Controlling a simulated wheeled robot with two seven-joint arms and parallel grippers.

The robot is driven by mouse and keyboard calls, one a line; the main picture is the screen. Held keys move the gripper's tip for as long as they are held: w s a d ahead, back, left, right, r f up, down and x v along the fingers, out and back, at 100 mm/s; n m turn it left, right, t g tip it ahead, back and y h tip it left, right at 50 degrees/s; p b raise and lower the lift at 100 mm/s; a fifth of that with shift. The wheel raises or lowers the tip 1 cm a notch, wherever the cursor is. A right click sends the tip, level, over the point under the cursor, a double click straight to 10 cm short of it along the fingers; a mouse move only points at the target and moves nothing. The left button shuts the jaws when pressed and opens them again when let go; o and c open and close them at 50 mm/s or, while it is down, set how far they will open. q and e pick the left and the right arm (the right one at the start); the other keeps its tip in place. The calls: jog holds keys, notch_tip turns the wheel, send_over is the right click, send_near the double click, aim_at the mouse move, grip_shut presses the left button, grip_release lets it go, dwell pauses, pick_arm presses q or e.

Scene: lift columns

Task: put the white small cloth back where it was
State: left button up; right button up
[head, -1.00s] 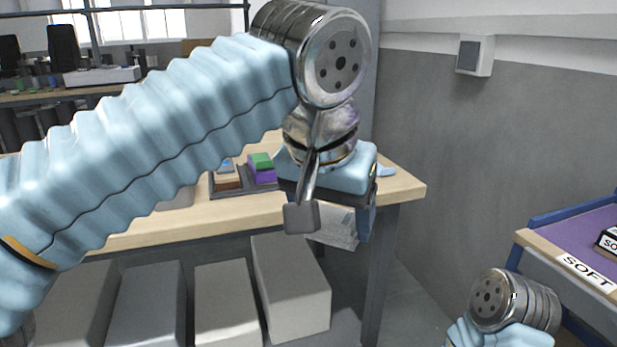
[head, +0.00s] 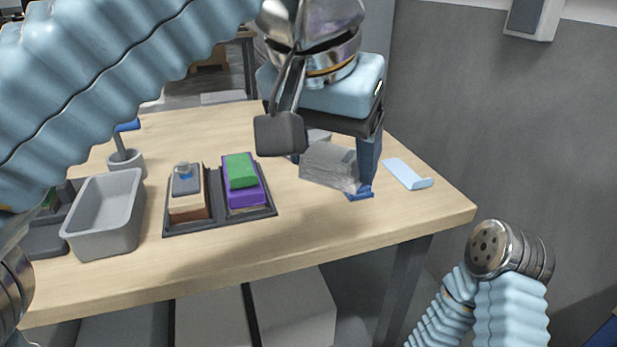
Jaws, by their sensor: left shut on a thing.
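The white small cloth (head: 328,166) looks like a pale grey-white folded bundle. My left gripper (head: 352,188) is shut on it, with its blue finger at the cloth's right side. The other finger is mostly hidden behind the cloth and the wrist. The cloth is over the right part of the wooden table (head: 320,232); I cannot tell whether it touches the top. My right arm shows at the lower right, but its gripper is out of view.
A dark tray (head: 220,219) holds a brown-and-grey block (head: 188,198) and a green-and-purple block (head: 243,181). A grey bin (head: 105,214) and a grey cup with a blue-topped tool (head: 127,162) stand left. A light-blue piece (head: 407,174) lies right. The front right tabletop is clear.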

pick_arm(q)
jog(key=w+f, duration=0.2)
jog(key=w, duration=0.2)
jog(key=w+a+f, duration=0.1)
jog(key=w+f, duration=0.2)
jog(key=w, duration=0.1)
jog(key=w+a+f, duration=0.1)
jog(key=w+f, duration=0.2)
jog(key=w, duration=0.1)
jog(key=shift+a+f, duration=0.1)
jog(key=shift+a, duration=0.15)
jog(key=shift+w+f, duration=0.25)
jog(key=f, duration=0.1)
jog(key=w+f, duration=0.1)
jog(key=f, duration=0.1)
jog(key=shift+a+f, duration=0.1)
jog(key=shift+a, duration=0.05)
jog(key=shift+f, duration=0.45)
jog(key=shift+s+f, duration=0.1)
jog(key=shift+f, duration=0.05)
jog(key=o, duration=1.1)
